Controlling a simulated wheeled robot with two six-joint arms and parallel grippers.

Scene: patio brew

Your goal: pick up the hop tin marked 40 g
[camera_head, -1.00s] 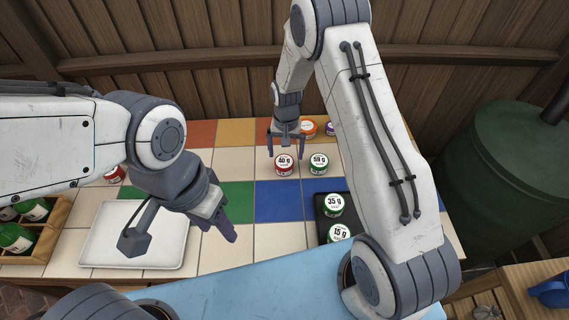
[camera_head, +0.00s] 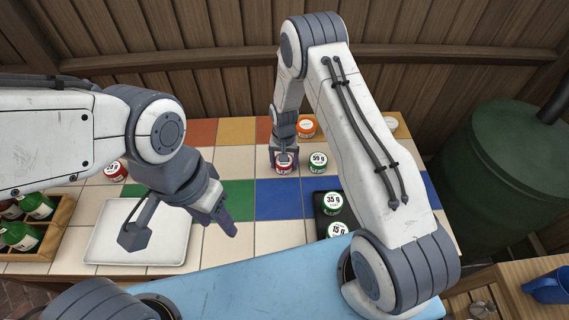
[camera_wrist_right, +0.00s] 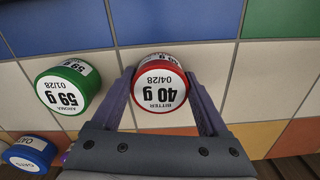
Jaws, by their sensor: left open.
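The hop tin marked 40 g (camera_head: 284,168) has a red body and a white label. My right gripper (camera_head: 285,157) is down at this tin, with one finger on each side (camera_wrist_right: 160,80). I cannot tell whether the fingers press on the tin or stand just clear. My left gripper (camera_head: 226,226) is open and empty over the counter, right of the white tray.
A green 59 g tin (camera_head: 318,162) stands close by on the right; it shows left in the wrist view (camera_wrist_right: 68,86). Green 35 g (camera_head: 332,203) and 15 g tins sit on a dark tray. An orange tin (camera_head: 307,126) stands behind. A white tray (camera_head: 110,255) lies left.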

